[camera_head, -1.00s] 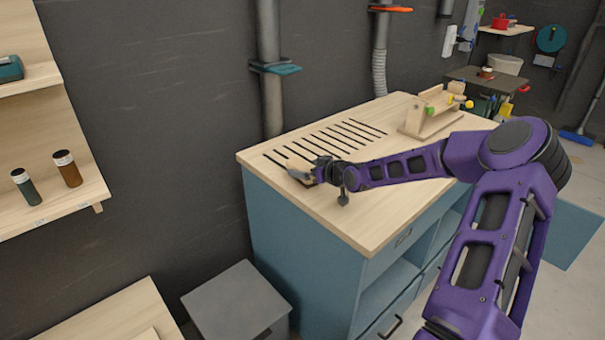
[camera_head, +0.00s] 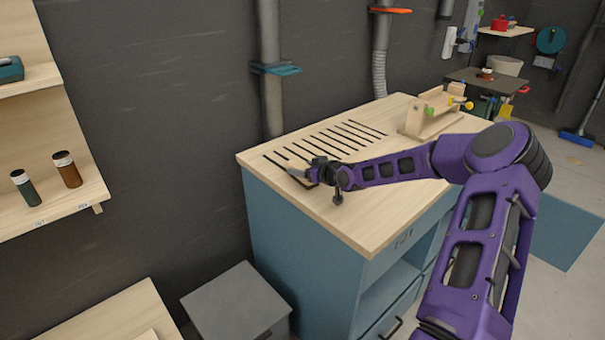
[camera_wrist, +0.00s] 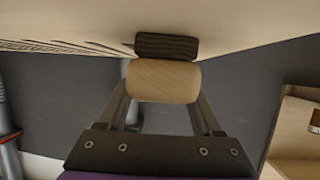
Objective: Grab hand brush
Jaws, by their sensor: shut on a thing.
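The hand brush has a pale wooden body (camera_wrist: 163,82) with a dark bristle block (camera_wrist: 166,46). In the wrist view its body sits between the two fingers of my gripper (camera_wrist: 163,98), which is shut on it. The bristles are towards the pale tabletop; I cannot tell whether they touch it. In the head view my gripper (camera_head: 310,173) is low over the slotted left part of the workbench top (camera_head: 375,205). The brush is small there and partly hidden by the gripper.
A wooden clamp-like fixture (camera_head: 430,112) stands at the back right of the bench. A pipe (camera_head: 270,80) rises behind the bench. A shelf with two bottles (camera_head: 67,169) is at the left, and a grey box (camera_head: 236,305) stands below. The bench's front right top is clear.

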